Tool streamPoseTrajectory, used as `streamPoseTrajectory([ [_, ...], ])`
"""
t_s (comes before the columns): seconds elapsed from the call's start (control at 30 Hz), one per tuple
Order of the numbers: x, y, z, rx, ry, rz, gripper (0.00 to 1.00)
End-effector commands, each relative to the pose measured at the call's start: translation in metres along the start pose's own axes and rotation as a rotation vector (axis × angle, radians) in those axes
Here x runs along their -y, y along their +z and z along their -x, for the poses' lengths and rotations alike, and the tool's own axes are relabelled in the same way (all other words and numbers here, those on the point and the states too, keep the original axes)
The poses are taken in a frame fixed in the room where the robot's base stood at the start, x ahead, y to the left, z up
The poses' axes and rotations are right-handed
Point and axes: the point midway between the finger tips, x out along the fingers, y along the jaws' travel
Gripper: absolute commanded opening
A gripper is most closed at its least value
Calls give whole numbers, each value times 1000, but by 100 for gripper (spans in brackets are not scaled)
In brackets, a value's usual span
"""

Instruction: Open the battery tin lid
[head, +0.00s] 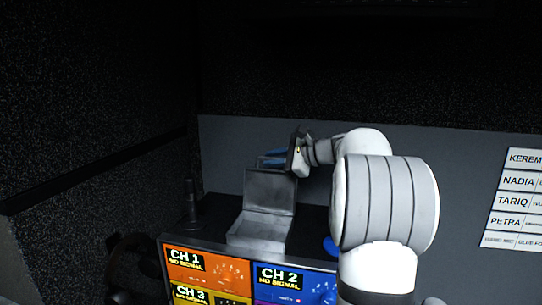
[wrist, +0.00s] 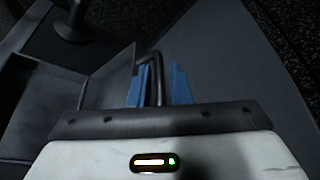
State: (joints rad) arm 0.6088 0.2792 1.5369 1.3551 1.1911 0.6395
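The battery tin (head: 258,232) is an open grey metal box on the dark desk, seen in the head view. Its lid (head: 270,188) stands raised, about upright, at the back of the box. My gripper (head: 273,157), with blue fingers, is at the lid's top edge. In the wrist view, the fingers (wrist: 160,85) lie close on both sides of a dark bent handle (wrist: 156,75) and appear shut on it. The lid (wrist: 108,78) and the tin's open inside (wrist: 45,90) show to the left. The handle's lower end is hidden behind my gripper.
A dark upright post (head: 191,200) stands left of the tin. Screens labelled CH 1 (head: 205,268) and CH 2 (head: 293,283) are in front. A blue round thing (head: 331,246) lies to the right, partly behind my arm. A grey wall panel rises behind the desk.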

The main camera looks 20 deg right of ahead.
Motion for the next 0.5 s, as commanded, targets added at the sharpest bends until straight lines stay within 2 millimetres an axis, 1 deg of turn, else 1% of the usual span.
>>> streamPoseTrajectory([
  [0.13, 0, 0, -9, 1, 0, 0, 18],
  [0.37, 0, 0, -10, 0, 0, 1, 18],
  [0.5, 0, 0, -10, 0, 0, 1, 8],
])
